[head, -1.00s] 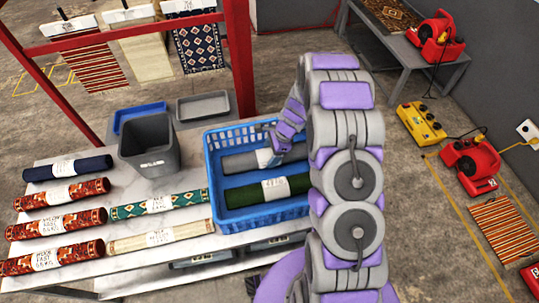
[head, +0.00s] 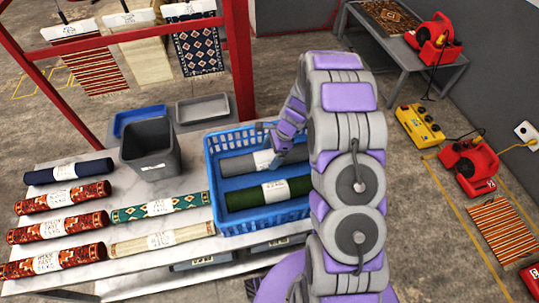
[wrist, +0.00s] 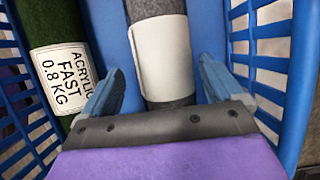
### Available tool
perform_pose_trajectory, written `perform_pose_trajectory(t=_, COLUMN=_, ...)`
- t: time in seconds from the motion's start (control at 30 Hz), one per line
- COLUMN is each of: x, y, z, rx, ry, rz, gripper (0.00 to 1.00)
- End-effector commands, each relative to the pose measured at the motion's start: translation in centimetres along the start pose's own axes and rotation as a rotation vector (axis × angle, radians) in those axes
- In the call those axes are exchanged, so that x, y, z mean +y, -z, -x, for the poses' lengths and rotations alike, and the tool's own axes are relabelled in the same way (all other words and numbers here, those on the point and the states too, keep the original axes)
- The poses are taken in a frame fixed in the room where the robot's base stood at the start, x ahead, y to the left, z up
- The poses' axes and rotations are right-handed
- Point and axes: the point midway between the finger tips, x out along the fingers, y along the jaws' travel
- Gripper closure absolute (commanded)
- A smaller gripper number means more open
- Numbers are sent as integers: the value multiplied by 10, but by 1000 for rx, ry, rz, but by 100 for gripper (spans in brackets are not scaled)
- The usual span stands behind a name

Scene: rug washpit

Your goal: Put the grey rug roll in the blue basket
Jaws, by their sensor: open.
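The grey rug roll (head: 237,165) with a white paper band lies inside the blue basket (head: 263,225), along its far side. In the wrist view the grey roll (wrist: 155,8) runs between the two blue fingers of my gripper (wrist: 158,88). The fingers stand apart with a gap on each side of the white band. In the head view my gripper (head: 275,142) is over the basket at the roll's right part, partly hidden by my arm. A dark green rug roll (head: 243,197) lies beside the grey one in the basket; its label is readable in the wrist view (wrist: 62,78).
A dark grey bin (head: 150,150) stands left of the basket, with a blue tray (head: 138,115) and a grey tray (head: 203,108) behind. Several patterned rolls lie on the pale table (head: 125,190) to the left. A red frame post (head: 240,70) rises behind the basket.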

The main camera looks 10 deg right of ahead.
Motion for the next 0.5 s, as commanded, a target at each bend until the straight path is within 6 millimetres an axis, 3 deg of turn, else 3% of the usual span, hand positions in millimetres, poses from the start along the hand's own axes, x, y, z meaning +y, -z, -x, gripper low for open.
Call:
perform_pose_trajectory(t=0.03, x=-1, y=-1, z=15, rx=1, ry=5, rz=-1, gripper=6)
perform_pose_trajectory(t=0.2, x=-1, y=0, z=51, rx=-2, ry=2, rz=-1, gripper=6)
perform_pose_trajectory(t=0.5, x=0, y=1, z=91, rx=-3, ry=-1, rz=-1, gripper=6)
